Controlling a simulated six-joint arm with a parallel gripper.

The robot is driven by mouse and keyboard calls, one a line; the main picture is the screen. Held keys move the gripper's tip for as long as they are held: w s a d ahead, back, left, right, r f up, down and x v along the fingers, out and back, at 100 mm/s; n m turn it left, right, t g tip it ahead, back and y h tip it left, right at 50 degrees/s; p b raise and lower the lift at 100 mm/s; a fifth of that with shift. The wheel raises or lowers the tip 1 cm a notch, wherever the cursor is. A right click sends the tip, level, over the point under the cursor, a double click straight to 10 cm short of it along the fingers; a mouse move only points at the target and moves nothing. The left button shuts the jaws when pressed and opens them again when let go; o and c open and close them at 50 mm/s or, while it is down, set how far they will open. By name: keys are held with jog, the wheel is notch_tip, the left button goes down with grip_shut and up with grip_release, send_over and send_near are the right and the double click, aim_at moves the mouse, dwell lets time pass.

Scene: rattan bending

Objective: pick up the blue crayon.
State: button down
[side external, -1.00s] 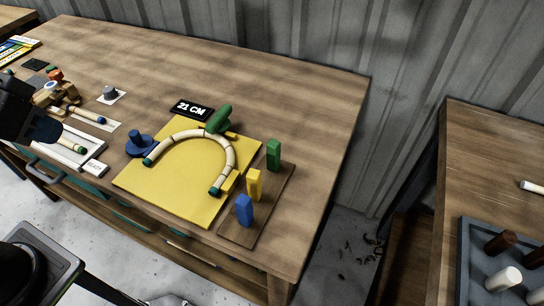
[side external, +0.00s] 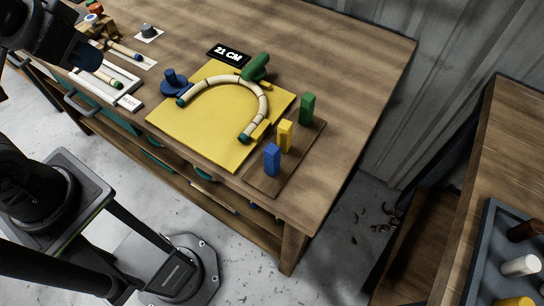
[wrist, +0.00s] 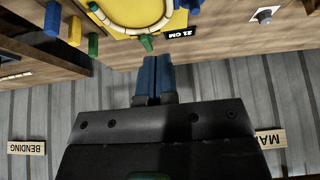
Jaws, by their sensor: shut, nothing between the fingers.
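The blue crayon (side external: 272,159) is a short block standing upright on a small wooden rack (side external: 266,181) at the bench's front right. It is the front one in a row with a yellow crayon (side external: 285,135) and a green crayon (side external: 306,108). In the wrist view the blue crayon (wrist: 52,18) shows at the upper left. My gripper (side external: 88,54) is at the upper left of the side view, far from the blue crayon. In the wrist view its blue fingers (wrist: 153,74) are together and empty.
A yellow board (side external: 190,138) with a bent rattan hoop (side external: 225,80) lies left of the rack. A blue knob (side external: 172,82), green clamp (side external: 256,67) and "21 CM" sign (side external: 228,54) surround it. A white tray (side external: 102,91) holds a stick. The bench's right side is bare.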

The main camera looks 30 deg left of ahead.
dwell(0.4)
jog(key=c, duration=0.8)
grip_release()
jog(key=shift+c, duration=0.2)
jog(key=m+g, duration=0.6)
jog(key=m, duration=1.3)
send_over(272, 148)
notch_tip(272, 148, down, 6)
jog(key=f, duration=0.8)
jog(key=shift+s+d+f, duration=0.1)
jog(key=shift+s+d, duration=0.05)
jog(key=shift+d, duration=0.15)
jog(key=shift+a+f, duration=0.15)
jog(key=shift+f, duration=1.25)
jog(key=shift+a+f, duration=0.15)
jog(key=shift+f, duration=1.25)
